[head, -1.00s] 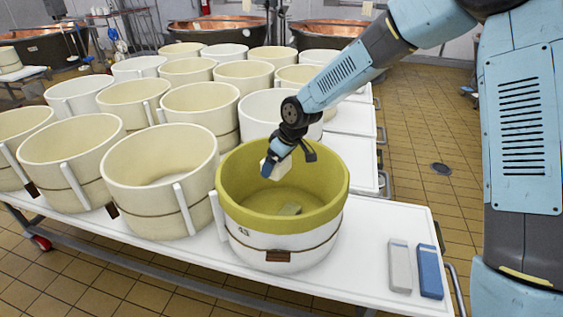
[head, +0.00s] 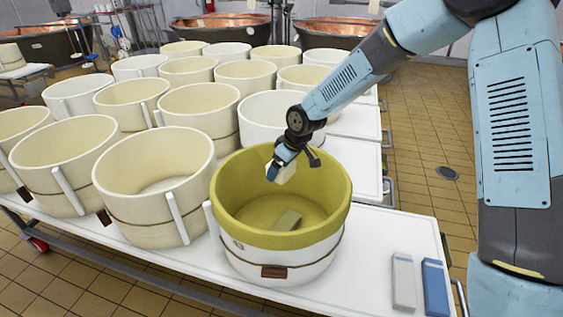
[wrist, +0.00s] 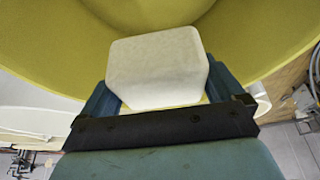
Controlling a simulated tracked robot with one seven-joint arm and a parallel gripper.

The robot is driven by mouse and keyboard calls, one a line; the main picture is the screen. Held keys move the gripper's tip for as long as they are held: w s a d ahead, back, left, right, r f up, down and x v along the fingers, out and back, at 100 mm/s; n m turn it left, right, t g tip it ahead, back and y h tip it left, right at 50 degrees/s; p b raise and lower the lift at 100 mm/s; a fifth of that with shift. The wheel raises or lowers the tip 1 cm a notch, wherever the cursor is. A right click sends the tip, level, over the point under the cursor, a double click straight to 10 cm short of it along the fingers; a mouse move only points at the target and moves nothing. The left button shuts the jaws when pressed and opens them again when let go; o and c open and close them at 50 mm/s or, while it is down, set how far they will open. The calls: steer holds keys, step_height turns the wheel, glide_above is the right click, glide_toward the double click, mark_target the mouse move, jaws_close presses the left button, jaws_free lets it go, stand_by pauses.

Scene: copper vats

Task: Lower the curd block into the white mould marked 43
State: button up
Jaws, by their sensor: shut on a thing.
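The white mould marked 43 (head: 300,262) stands at the front of the table, with a yellow-green rim and inner wall. My gripper (head: 279,172) is inside its opening, toward the back wall, and is shut on the pale curd block (head: 284,174). In the wrist view the curd block (wrist: 157,68) sits between the two blue fingers of my gripper (wrist: 160,95), with the yellow-green mould wall (wrist: 265,35) behind it. The block hangs above the mould floor. A small darker patch, perhaps a shadow or another block, shows on that floor.
Several cream moulds crowd the table to the left and behind; the nearest (head: 155,185) stands close beside the marked one. A grey block (head: 403,283) and a blue block (head: 435,286) lie on the bare white table (head: 385,235) at right.

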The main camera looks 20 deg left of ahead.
steer(key=shift+f, duration=12.4)
steer(key=shift+f, duration=0.85)
steer(key=o, duration=0.9)
steer(key=shift+s, duration=0.1)
steer(key=shift+o, duration=0.2)
steer(key=v, duration=1.3)
steer(key=shift+d+r, duration=0.2)
steer(key=shift+r, duration=0.1)
steer(key=shift+r, duration=0.1)
